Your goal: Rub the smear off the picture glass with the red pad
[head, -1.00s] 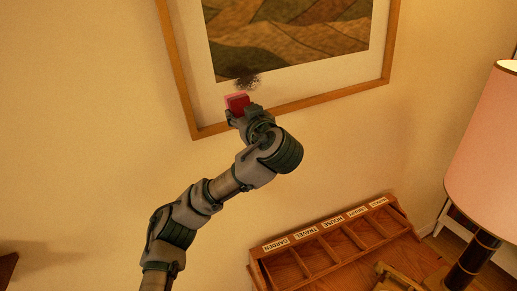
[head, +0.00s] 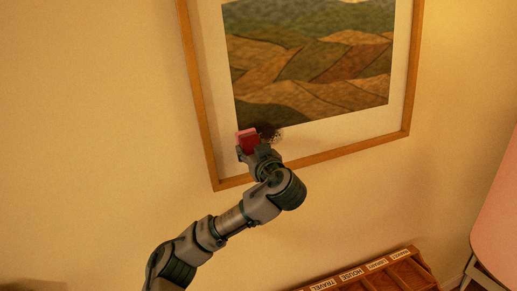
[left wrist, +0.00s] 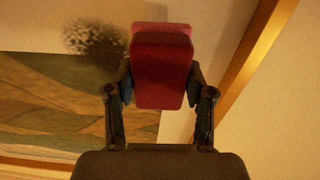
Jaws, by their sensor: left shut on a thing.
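The framed picture (head: 310,70) hangs on the wall, its wooden frame around a pale mount and a landscape. A dark speckled smear (head: 270,133) lies on the glass near the picture's lower left edge. My left gripper (head: 254,151) is shut on the red pad (head: 248,140), which is at the glass just left of the smear and partly overlaps it in the head view. In the left wrist view the pad (left wrist: 162,70) stands between both fingers, and the smear (left wrist: 95,40) shows to its left. I cannot tell whether the pad touches the glass. My right gripper is not in view.
A wooden sorter (head: 397,271) with labelled compartments stands below at the right. The wall left of the picture is bare.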

